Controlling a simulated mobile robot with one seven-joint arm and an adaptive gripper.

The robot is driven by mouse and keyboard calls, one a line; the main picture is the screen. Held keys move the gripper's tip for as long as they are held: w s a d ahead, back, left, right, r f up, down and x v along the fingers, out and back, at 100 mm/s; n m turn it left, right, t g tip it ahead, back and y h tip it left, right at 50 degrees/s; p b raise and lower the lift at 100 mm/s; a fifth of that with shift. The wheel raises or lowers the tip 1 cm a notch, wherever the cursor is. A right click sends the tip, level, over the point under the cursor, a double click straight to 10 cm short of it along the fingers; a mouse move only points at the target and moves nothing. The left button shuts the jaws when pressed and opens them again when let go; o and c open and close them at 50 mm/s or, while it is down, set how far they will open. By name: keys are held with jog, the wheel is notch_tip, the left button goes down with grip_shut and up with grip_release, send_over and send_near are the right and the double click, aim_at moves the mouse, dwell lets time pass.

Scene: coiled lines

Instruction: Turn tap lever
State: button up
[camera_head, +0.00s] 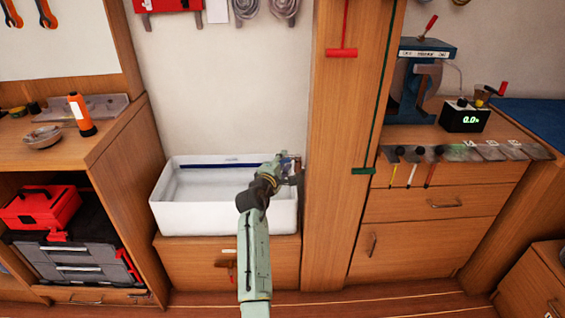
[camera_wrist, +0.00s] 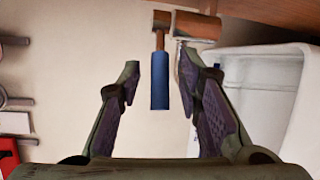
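The tap (camera_wrist: 197,25) shows at the top of the wrist view as a copper-brown body with a short brown stem. Its lever (camera_wrist: 160,88) has a blue grip and points down in that picture. My gripper (camera_wrist: 158,72) is open, one finger on each side of the blue lever, with a visible gap on both sides. I cannot tell how deep the lever sits between the fingers. In the head view my gripper (camera_head: 281,170) is at the right back corner of the white sink (camera_head: 225,222). My arm hides much of the tap there.
A wooden post (camera_head: 338,190) stands close to the right of the sink. A wooden cabinet (camera_head: 115,140) stands on the left, with a red toolbox (camera_head: 38,205) in it. A bench (camera_head: 450,205) with drawers is on the right. The sink basin looks empty.

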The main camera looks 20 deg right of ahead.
grip_shut()
dwell(0.7)
